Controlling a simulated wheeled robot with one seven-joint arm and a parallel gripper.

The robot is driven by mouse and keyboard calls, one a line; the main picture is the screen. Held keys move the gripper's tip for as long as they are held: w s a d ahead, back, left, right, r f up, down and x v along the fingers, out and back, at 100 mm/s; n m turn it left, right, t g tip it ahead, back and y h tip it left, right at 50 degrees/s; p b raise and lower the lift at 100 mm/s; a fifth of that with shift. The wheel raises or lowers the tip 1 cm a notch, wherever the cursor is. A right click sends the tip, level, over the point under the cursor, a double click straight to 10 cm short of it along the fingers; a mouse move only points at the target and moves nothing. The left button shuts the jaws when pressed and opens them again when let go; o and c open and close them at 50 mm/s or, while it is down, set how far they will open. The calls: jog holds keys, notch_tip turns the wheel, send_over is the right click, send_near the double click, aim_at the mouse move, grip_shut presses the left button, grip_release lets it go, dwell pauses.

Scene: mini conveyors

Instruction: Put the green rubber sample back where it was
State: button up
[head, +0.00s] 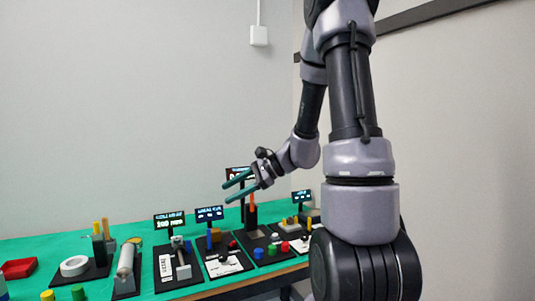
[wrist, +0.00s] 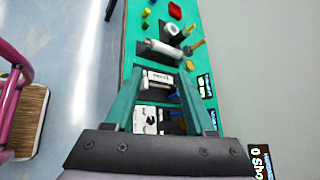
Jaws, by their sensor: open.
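My gripper (head: 227,192) is open, its two teal fingers apart with nothing visible between them, raised above the table's displays in the head view. In the wrist view my gripper (wrist: 160,77) points down over the table. Another green piece (head: 78,292) stands beside a yellow one (head: 48,295) at the front left. I cannot tell which green piece is the rubber sample.
The teal table (head: 35,248) holds several black boards with small screens (head: 169,220). A red tray (head: 18,268), a white tape roll (head: 74,265) and a grey cylinder (head: 125,260) are at left. The wall is behind. The air around my gripper is clear.

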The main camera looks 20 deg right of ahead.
jog(key=s+d+r+n+t+h, duration=0.2)
jog(key=s+r+n+h, duration=0.6)
jog(key=s, duration=1)
notch_tip(320, 180, up, 5)
jog(key=d+n, duration=0.1)
jog(key=n, duration=0.2)
jog(key=shift+r+n+h, duration=0.2)
jog(key=shift+n+h, duration=0.2)
jog(key=shift+o, duration=0.6)
jog(key=shift+w+d, duration=0.1)
